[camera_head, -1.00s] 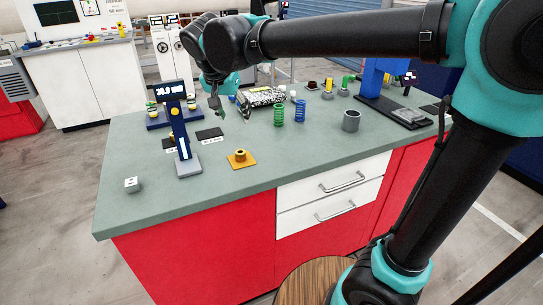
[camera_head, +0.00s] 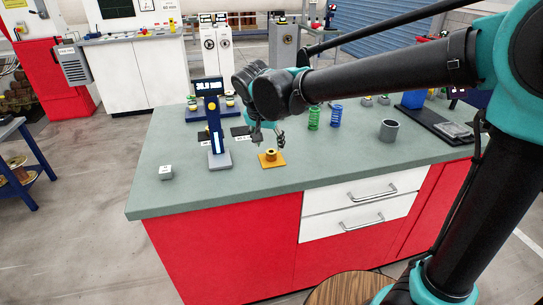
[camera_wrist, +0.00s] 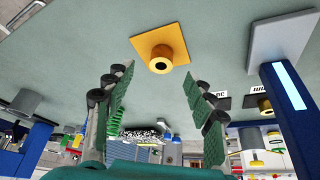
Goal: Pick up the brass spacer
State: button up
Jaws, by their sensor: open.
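The brass spacer (camera_head: 271,153) is a short gold ring with a dark central hole. It stands on a flat orange-yellow square pad (camera_head: 279,163) on the green-grey worktop. In the wrist view the spacer (camera_wrist: 161,60) shows at the upper middle, on its pad (camera_wrist: 170,40). My gripper (camera_head: 267,142) is open and empty, just above and behind the spacer in the head view. In the wrist view its two green-padded fingers (camera_wrist: 158,88) are spread wide, with the spacer beyond their tips and roughly centred between them. Nothing is hidden on the spacer's near side.
A blue gauge stand (camera_head: 215,130) with a lit display stands left of the pad. Green (camera_head: 313,118) and blue (camera_head: 336,116) springs and a grey cylinder (camera_head: 388,130) stand to the right. Bare worktop lies around the pad.

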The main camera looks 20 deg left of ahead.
aim_at(271, 152)
jog(key=shift+w+x, duration=0.2)
jog(key=shift+x, duration=2.85)
jog(key=shift+a+r, duration=0.1)
jog(key=shift+a, duration=0.05)
grip_shut()
